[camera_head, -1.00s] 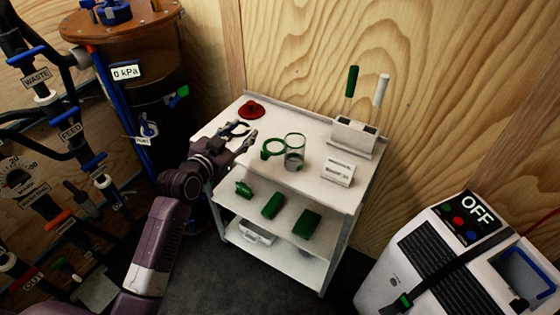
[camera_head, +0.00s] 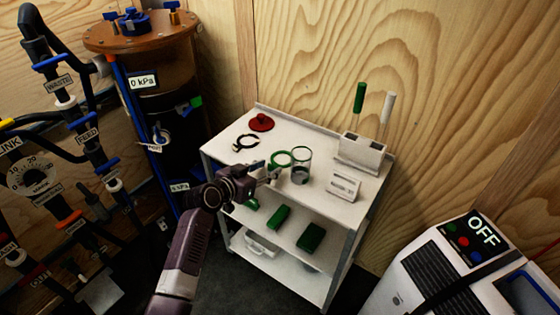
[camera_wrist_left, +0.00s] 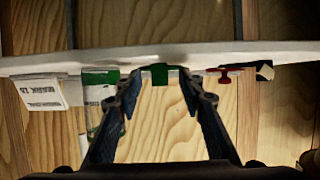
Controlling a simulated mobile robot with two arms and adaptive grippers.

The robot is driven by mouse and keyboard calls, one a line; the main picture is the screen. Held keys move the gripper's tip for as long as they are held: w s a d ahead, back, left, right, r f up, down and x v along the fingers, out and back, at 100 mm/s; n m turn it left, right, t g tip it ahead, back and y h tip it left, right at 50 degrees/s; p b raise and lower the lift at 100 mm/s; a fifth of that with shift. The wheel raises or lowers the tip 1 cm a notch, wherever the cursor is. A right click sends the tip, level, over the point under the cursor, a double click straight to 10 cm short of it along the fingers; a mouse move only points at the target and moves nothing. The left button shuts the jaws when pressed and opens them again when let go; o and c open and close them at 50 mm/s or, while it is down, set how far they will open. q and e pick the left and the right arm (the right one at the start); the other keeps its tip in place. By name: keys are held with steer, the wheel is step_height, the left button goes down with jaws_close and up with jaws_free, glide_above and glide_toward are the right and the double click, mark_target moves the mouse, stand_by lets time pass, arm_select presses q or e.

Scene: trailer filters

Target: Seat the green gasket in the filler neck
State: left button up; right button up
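The green gasket (camera_head: 281,158) is a ring on the cart's top shelf, left of a clear glass jar (camera_head: 301,166). My left gripper (camera_head: 268,171) is at the shelf's front edge, just before the gasket. In the left wrist view, which looks upside down, its fingers (camera_wrist_left: 165,98) stand apart. The green gasket (camera_wrist_left: 159,75) shows in the gap between them; I cannot tell if a finger touches it. I cannot make out the filler neck with certainty. My right gripper is out of view.
The white cart's top shelf (camera_head: 222,151) also holds a red part (camera_head: 262,122), a black clamp (camera_head: 246,142), a label stand (camera_head: 344,186) and a holder (camera_head: 360,152) with two upright handles. A copper-lidded tank (camera_head: 140,32) stands left. A machine marked OFF (camera_head: 478,235) stands right.

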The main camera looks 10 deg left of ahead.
arm_select(q)
steer(key=shift+w+d+f, duration=0.1)
steer(key=shift+w+f, duration=0.05)
steer(key=shift+w, duration=0.1)
jaws_close()
